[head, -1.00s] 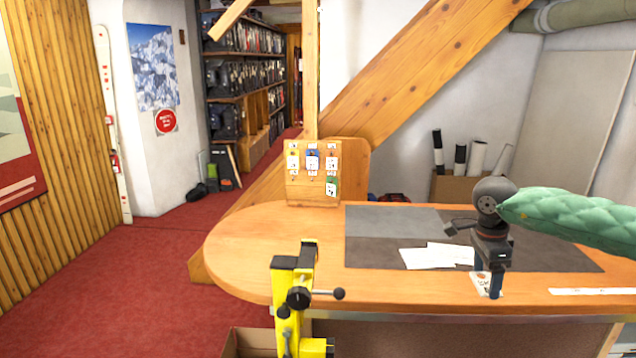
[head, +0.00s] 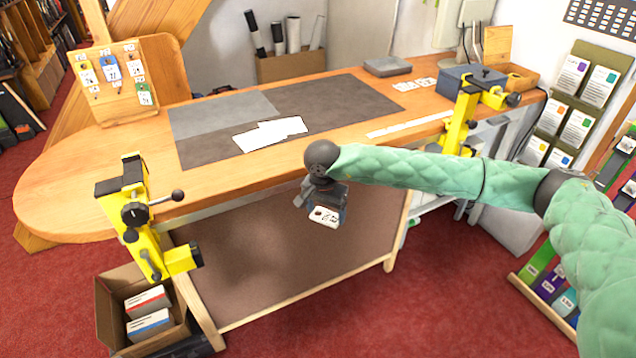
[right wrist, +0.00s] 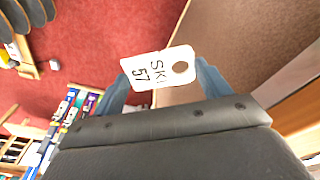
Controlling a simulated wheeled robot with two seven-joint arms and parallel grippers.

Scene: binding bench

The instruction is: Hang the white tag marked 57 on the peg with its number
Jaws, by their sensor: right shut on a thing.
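The wooden peg board (head: 165,72) stands at the bench's far left end. Several tags hang on it, among them a blue-marked one (head: 111,69) and a green-marked one (head: 145,94). Its peg numbers are too small to read. My left gripper is out of view.
White papers (head: 270,133) lie on the dark mat (head: 335,100). A yellow vise (head: 135,205) stands at the front left, and another yellow vise (head: 462,115) at the right. A blue-grey box (head: 470,78) sits at the bench's right end.

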